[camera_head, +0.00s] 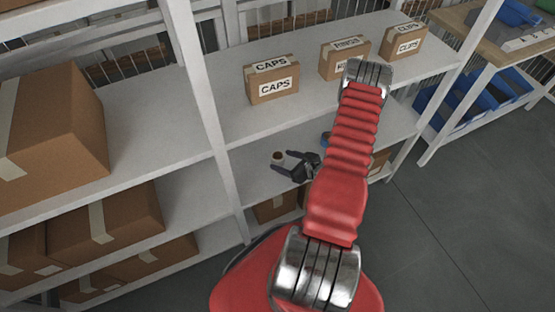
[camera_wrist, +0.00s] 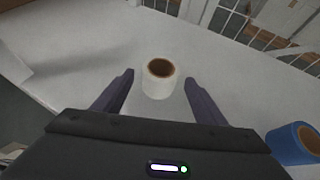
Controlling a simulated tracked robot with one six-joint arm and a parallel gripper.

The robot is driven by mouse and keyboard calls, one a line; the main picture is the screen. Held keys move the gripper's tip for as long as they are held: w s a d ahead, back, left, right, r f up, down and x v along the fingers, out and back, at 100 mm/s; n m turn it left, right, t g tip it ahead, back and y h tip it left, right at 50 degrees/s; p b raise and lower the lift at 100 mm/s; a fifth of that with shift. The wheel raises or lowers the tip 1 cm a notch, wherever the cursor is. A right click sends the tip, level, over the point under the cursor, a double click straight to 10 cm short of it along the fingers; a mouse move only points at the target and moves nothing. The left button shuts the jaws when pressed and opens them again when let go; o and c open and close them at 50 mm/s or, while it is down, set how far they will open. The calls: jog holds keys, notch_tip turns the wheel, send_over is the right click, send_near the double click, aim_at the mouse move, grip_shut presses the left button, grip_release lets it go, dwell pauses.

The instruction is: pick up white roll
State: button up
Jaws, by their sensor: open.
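The white roll (camera_wrist: 158,82) stands upright on a light shelf in the wrist view, with its brown core facing up. My gripper (camera_wrist: 158,88) is open, with one dark finger on each side of the roll and visible gaps between them. The fingers are not closed on it. In the head view my gripper (camera_head: 284,165) reaches over the middle shelf, and the white roll (camera_head: 279,157) shows as a small shape with a brown top at the fingers. Part of it is hidden there by the gripper.
Boxes labelled CAPS (camera_head: 272,80) and CLIPS (camera_head: 402,42) sit on the shelf above. A white upright post (camera_head: 209,110) stands left of the gripper. Wire mesh (camera_wrist: 245,22) lies behind.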

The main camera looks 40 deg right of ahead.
aim_at(281, 160)
jog(key=x, duration=0.4)
jog(key=shift+a, duration=0.1)
dwell(0.4)
jog(key=c, duration=1.1)
